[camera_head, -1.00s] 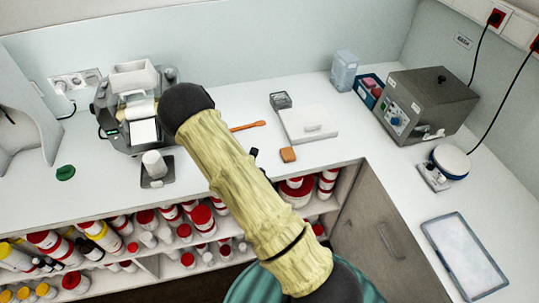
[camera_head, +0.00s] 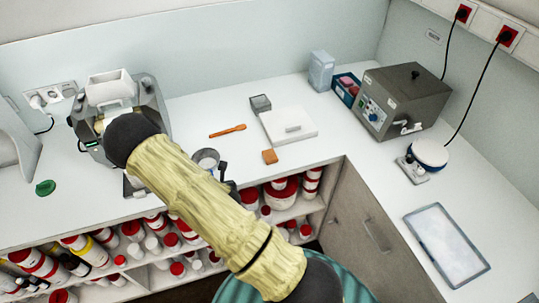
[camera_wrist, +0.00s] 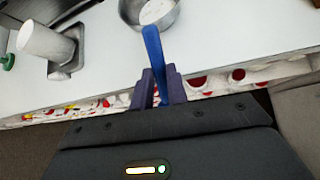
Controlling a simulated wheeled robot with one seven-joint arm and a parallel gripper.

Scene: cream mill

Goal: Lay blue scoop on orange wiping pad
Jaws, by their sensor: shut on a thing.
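My gripper (camera_wrist: 160,90) is shut on the blue handle of the blue scoop (camera_wrist: 153,48) in the wrist view. The handle runs up to a round steel bowl (camera_wrist: 172,22) with something white in it. I cannot tell if that bowl is part of the scoop. In the head view the bowl (camera_head: 206,158) shows just past my forearm, near the counter's front edge, and my gripper (camera_head: 226,178) is partly hidden.
An orange spatula (camera_head: 228,131) lies behind. A white board (camera_head: 290,126) and a small grey box (camera_head: 260,103) stand beyond the pad. Shelves of bottles (camera_head: 135,230) lie below the counter edge.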

